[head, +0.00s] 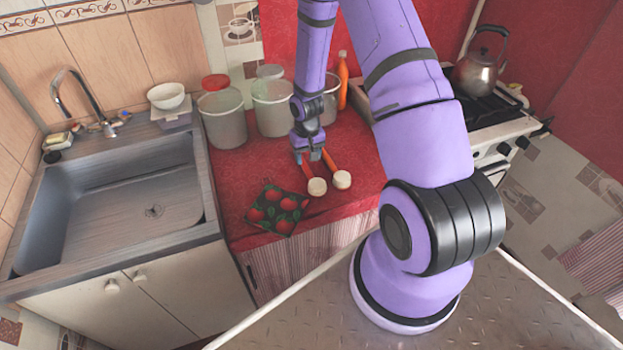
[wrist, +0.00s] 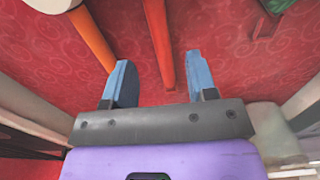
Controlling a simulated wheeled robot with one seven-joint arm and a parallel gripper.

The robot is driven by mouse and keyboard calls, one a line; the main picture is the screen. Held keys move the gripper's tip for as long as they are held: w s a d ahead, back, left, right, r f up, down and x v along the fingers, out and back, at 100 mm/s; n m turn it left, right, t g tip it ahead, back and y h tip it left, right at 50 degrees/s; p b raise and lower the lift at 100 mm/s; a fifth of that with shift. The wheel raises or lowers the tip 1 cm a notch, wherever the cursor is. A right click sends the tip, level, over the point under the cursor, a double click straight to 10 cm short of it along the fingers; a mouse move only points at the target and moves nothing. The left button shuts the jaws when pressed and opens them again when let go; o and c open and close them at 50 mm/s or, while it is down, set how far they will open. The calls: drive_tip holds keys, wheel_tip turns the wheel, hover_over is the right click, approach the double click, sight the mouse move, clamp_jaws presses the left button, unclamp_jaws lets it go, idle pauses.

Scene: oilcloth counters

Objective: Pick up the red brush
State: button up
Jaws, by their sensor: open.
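The red brush (head: 317,187) lies on the red counter in the head view, its pale round head toward the front edge and its red handle running back under my gripper. In the wrist view its red handle (wrist: 158,40) runs between my two blue fingers. My gripper (head: 309,156) is open, fingers pointing down over the handle's rear part; it also shows in the wrist view (wrist: 158,62). I see a gap on both sides of the handle. I cannot tell how far above the counter the fingertips are.
A similar brush with an orange handle (head: 330,162) lies close on the right; its handle is by the left finger in the wrist view (wrist: 92,38). A green strawberry-patterned board (head: 276,209) lies front left. Several canisters (head: 222,118) and an orange bottle (head: 343,82) stand behind.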

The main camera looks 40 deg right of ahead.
sight(308, 169)
drive_tip(key=shift+s+a+f, duration=0.1)
drive_tip(key=shift+s+f, duration=0.05)
drive_tip(key=shift+f, duration=2.8)
drive_tip(key=shift+c, duration=0.4)
clamp_jaws()
